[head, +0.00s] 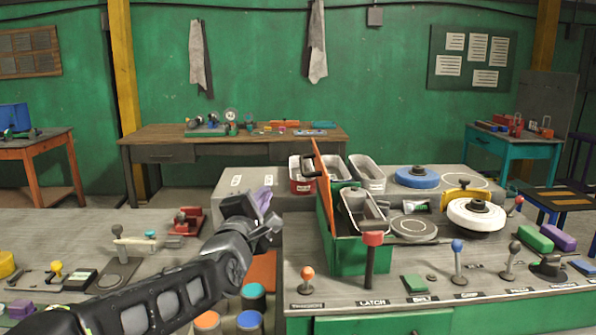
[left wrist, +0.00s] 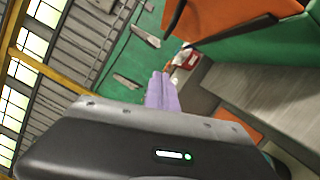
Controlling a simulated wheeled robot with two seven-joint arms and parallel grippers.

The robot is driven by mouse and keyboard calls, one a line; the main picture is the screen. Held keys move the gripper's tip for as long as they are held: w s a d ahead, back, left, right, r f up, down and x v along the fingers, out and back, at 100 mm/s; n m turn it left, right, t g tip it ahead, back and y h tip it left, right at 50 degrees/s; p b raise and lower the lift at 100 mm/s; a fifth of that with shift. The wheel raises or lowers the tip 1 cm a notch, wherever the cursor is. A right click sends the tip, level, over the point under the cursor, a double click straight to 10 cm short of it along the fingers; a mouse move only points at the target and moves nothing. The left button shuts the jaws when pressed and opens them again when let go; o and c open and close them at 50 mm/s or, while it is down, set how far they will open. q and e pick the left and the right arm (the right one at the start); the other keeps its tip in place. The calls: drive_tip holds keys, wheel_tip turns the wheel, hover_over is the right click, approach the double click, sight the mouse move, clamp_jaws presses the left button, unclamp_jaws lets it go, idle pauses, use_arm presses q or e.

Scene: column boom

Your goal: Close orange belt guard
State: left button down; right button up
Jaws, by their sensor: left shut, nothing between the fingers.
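The orange belt guard (head: 323,190) is a thin panel standing nearly upright, open, at the left edge of a green box (head: 360,255) on the workbench. A dark handle (head: 308,167) sticks out from its left face. The guard also shows at the top of the left wrist view (left wrist: 240,16). My left gripper (head: 264,198), with purple fingertips, is left of the guard and apart from it. Its fingers (left wrist: 161,92) are together and empty. My right gripper is not in view.
A red-topped latch lever (head: 371,262) stands in front of the green box. Metal bins (head: 366,174) and a white wheel (head: 476,217) stand behind and to the right. Several knobs line the front edge. Colored round caps (head: 250,320) lie below my left arm.

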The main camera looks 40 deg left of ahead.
use_arm(q)
drive_tip(key=w+r+p, duration=0.2)
drive_tip(key=w+p, duration=0.3)
drive_tip(key=w, duration=0.6)
drive_tip(key=shift+w+a, duration=0.3)
drive_tip(key=shift+a, duration=0.15)
